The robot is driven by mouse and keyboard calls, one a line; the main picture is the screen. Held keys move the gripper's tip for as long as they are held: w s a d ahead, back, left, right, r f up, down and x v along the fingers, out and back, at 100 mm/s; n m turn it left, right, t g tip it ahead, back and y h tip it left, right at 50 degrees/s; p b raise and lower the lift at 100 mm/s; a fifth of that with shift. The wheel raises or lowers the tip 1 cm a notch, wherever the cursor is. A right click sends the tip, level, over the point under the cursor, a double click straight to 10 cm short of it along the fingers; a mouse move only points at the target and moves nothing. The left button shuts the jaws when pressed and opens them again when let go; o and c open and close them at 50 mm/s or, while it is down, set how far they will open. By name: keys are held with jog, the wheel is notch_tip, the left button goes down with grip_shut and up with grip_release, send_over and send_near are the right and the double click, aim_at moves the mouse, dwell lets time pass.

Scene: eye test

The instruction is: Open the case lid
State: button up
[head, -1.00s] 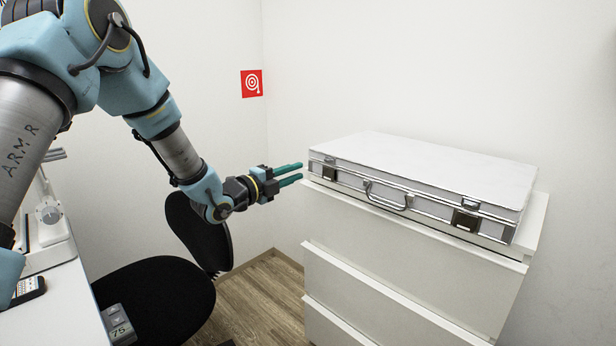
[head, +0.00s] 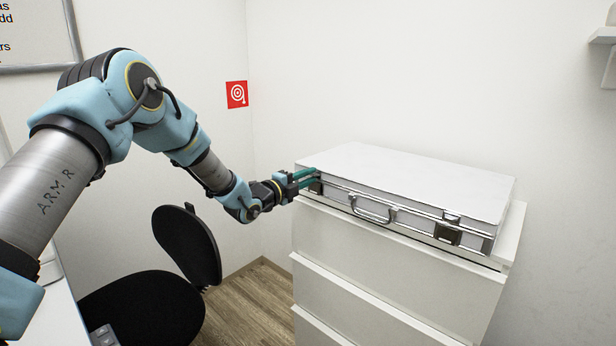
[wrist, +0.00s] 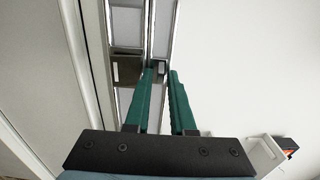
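The white case (head: 400,182) with metal edges lies flat on top of a white drawer cabinet, its lid closed. A carrying handle (head: 373,210) and a right latch (head: 447,232) show on its front side. A left latch (head: 316,187) sits close to my fingers. My gripper (head: 314,176) is at the case's left front corner, its two green fingers apart. In the wrist view, the fingers (wrist: 159,72) reach to the case's metal edge, with a latch (wrist: 128,68) to the left of the tips. I cannot tell whether they touch it.
The drawer cabinet (head: 390,270) stands under the case. A black chair (head: 187,245) stands to its left, below my arm. A table edge is at lower left. Walls close off the back, with a red sign (head: 237,94). A shelf (head: 604,36) is at upper right.

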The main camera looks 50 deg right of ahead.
grip_shut()
dwell(1.4)
